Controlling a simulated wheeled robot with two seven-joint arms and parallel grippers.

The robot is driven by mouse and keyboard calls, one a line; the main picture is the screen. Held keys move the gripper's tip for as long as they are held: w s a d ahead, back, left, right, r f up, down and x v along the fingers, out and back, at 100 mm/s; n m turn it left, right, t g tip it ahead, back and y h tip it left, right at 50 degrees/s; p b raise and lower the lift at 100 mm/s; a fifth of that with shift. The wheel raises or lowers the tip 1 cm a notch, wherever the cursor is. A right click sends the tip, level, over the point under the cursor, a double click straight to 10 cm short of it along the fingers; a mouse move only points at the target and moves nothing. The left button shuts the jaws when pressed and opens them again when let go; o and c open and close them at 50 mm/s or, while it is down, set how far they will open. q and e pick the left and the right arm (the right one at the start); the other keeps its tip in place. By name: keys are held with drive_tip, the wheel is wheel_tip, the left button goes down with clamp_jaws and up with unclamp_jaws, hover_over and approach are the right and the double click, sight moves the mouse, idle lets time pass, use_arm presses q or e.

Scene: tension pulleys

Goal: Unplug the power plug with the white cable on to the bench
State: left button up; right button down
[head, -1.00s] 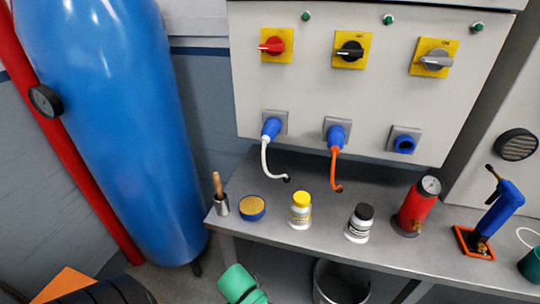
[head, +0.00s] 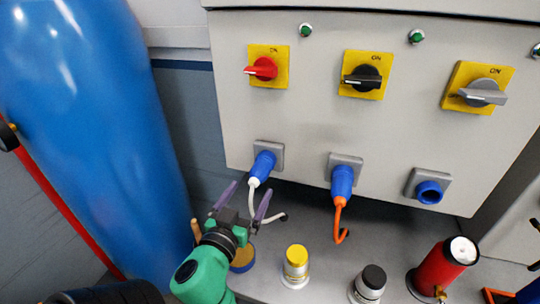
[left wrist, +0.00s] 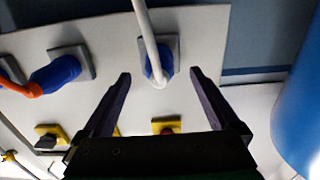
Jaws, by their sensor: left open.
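The blue power plug with the white cable (head: 262,168) sits in the left socket of the grey panel. Its white cable (head: 251,198) hangs down and curves to the bench. My left gripper (head: 248,192) is open and empty, just below and in front of this plug, with its fingers pointing up toward it. In the left wrist view the plug (left wrist: 153,68) shows ahead between the spread fingers (left wrist: 158,80), partly hidden by the white cable (left wrist: 148,35). The bench (head: 325,262) lies below the panel. My right gripper is not in view.
A blue plug with an orange cable (head: 342,182) sits in the middle socket; the right socket (head: 429,190) is empty. Yellow switch plates are above. A yellow-capped bottle (head: 295,268), a black-capped bottle (head: 370,284) and a red cylinder (head: 445,268) stand on the bench. A blue tank (head: 100,120) is at left.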

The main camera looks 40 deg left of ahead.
sight(260, 172)
use_arm(q)
drive_tip(key=shift+w+r, duration=0.1)
drive_tip(key=shift+w, duration=0.05)
drive_tip(key=shift+s+d+r, duration=0.25)
drive_tip(key=shift+s+r, duration=0.05)
drive_tip(key=shift+s, duration=0.35)
drive_tip(key=shift+s+d+r, duration=0.2)
drive_tip(key=shift+s+r, duration=0.05)
drive_tip(key=shift+s, duration=0.35)
drive_tip(key=shift+w+a, duration=0.1)
drive_tip(key=shift+w, duration=0.15)
drive_tip(key=p+x, duration=0.1)
drive_tip(key=x, duration=0.4)
drive_tip(key=shift+w+p, duration=0.1)
drive_tip(key=shift+p, duration=0.25)
drive_tip(key=p+x, duration=0.1)
drive_tip(key=x, duration=0.2)
drive_tip(key=shift+w, duration=0.1)
drive_tip(key=shift+w+a+f, duration=0.2)
drive_tip(key=shift+w, duration=0.3)
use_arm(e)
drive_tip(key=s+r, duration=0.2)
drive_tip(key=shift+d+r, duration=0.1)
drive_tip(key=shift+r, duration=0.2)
use_arm(q)
drive_tip(key=shift+s, duration=0.1)
